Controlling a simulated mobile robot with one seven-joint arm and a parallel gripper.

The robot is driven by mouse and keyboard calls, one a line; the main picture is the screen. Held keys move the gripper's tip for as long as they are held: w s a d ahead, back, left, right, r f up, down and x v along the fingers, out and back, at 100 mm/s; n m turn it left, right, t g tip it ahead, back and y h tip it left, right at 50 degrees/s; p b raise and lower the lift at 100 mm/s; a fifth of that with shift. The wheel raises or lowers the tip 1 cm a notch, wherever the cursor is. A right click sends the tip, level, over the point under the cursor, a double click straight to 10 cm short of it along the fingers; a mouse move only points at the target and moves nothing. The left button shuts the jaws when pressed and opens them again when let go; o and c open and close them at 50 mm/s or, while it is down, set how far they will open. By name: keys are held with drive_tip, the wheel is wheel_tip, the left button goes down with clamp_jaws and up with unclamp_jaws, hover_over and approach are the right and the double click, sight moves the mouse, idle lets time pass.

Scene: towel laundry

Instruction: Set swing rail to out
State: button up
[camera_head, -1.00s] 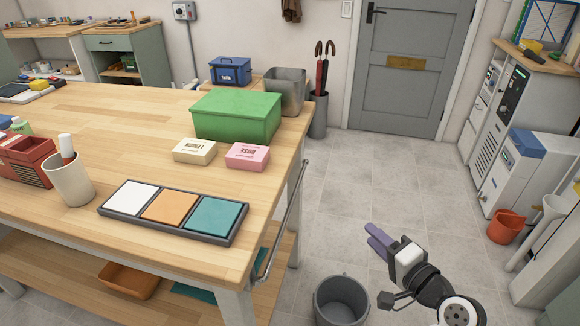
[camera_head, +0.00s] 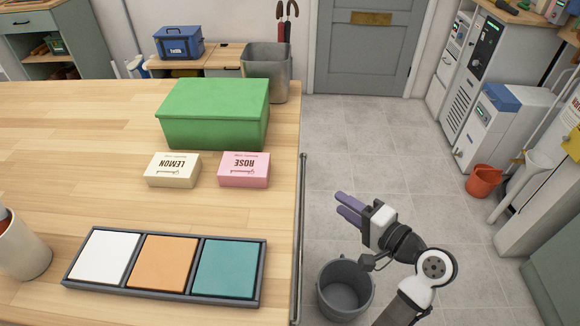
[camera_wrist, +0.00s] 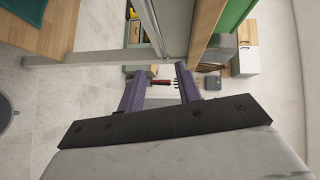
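The swing rail (camera_head: 302,230) is a thin grey metal bar running along the right edge of the wooden table. It looks close against the table side. My gripper (camera_head: 342,206) has purple fingers and is to the right of the rail, apart from it, over the floor. In the wrist view its two fingers (camera_wrist: 160,90) are spread with nothing between them. A grey bar that looks like the rail (camera_wrist: 152,28) shows beyond the fingers in the wrist view; whether it is level with them I cannot tell.
The table (camera_head: 70,130) holds a green box (camera_head: 213,113), two soap boxes and a tray (camera_head: 263,270) of three coloured tiles. A grey bucket (camera_head: 345,290) stands on the floor below my arm. Floor is clear toward the door (camera_head: 368,45); an orange bucket (camera_head: 483,181) stands at right.

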sight(303, 176)
drive_tip(key=p+x, duration=0.2)
drive_tip(key=x, duration=1.2)
drive_tip(key=shift+c, duration=0.4)
clamp_jaws()
